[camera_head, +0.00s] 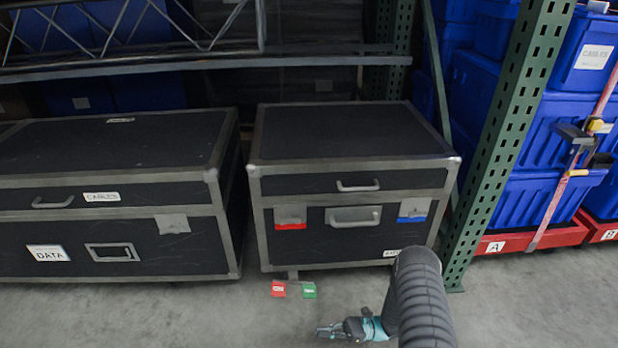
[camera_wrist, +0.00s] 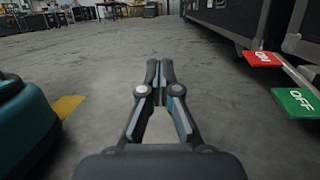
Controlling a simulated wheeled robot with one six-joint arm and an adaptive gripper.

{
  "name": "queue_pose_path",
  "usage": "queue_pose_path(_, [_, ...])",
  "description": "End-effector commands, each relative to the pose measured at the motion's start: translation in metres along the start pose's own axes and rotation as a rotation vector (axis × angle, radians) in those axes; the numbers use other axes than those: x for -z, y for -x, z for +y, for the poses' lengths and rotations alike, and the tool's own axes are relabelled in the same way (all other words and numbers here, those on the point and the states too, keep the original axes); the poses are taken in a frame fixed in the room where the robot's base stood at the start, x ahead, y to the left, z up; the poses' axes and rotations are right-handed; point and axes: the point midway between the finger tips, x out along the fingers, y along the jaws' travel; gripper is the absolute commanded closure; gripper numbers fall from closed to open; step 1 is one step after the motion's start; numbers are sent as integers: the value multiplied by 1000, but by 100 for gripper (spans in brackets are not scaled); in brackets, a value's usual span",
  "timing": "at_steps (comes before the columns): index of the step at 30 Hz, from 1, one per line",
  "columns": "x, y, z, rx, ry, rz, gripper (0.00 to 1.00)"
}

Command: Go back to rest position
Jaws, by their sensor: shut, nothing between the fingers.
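My gripper (camera_head: 328,331) is low over the grey floor in the head view, in front of the smaller black case and just right of the red and green tags. In the wrist view my gripper (camera_wrist: 160,72) points forward over bare floor, its two fingers together at the tips with nothing between them. My arm comes in from the bottom right of the head view and hides part of the floor there.
The smaller case (camera_head: 350,135) and a larger case (camera_head: 100,150) stand behind. A green rack post (camera_head: 510,130) and strapped blue totes (camera_head: 530,205) are right. Open floor lies ahead.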

Motion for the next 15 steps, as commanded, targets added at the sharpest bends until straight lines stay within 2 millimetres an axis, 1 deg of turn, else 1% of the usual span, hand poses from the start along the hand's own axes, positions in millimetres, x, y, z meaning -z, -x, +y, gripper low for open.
queue_pose_path(3, [13,-5,24,-55,-39,55,100])
queue_pose_path(5, [13,-6,36,-96,-49,95,100])
queue_pose_path(7, [11,-7,46,-143,-50,140,100])
queue_pose_path(11, [1,-6,57,-217,-39,211,100])
queue_pose_path(15, [-17,-4,65,-305,-9,296,100])
